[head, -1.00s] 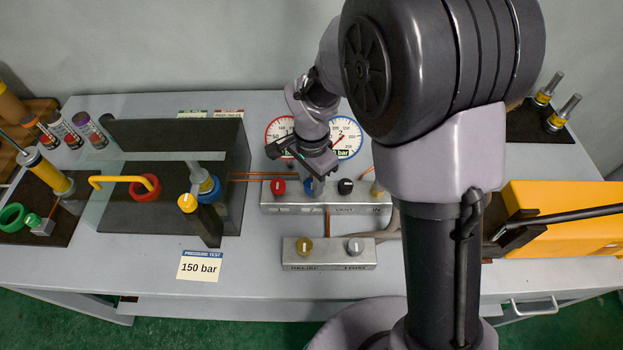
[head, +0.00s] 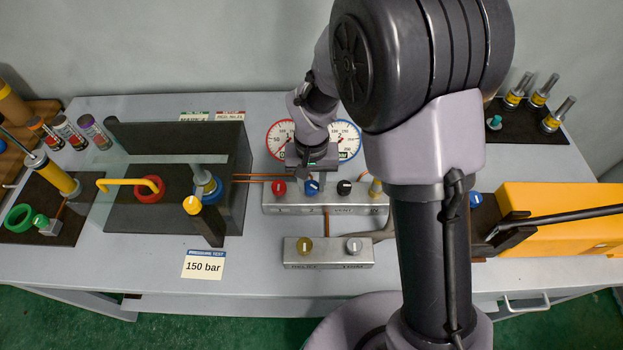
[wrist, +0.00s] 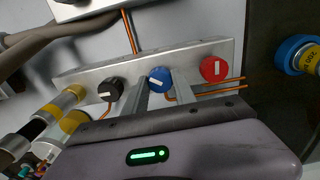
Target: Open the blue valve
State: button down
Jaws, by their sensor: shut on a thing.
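The blue valve knob (head: 312,188) sits on the upper metal manifold block, between a red knob (head: 278,188) and a black knob (head: 344,188). My gripper (head: 312,176) is over it from behind. In the wrist view the two fingers of my gripper (wrist: 158,90) lie on either side of the blue knob (wrist: 158,78) and are shut on it. The blue knob's white mark is tilted there. The red knob's mark is upright and the black knob's mark lies nearly level in that view.
A second block (head: 328,254) with a yellow and a grey knob stands in front. Two round gauges (head: 345,140) are behind, partly hidden by my arm. A dark fixture (head: 235,165) is at left, a yellow pump body (head: 560,215) at right.

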aim_at(312, 186)
jog(key=n+p, duration=0.1)
jog(key=n, duration=0.4)
jog(key=shift+n+p, duration=0.35)
jog(key=shift+n, duration=0.35)
jog(key=c, duration=1)
grip_release()
jog(key=shift+r, duration=0.1)
notch_tip(312, 186, up, 17)
jog(key=p, duration=0.5)
jog(key=shift+r, duration=0.15)
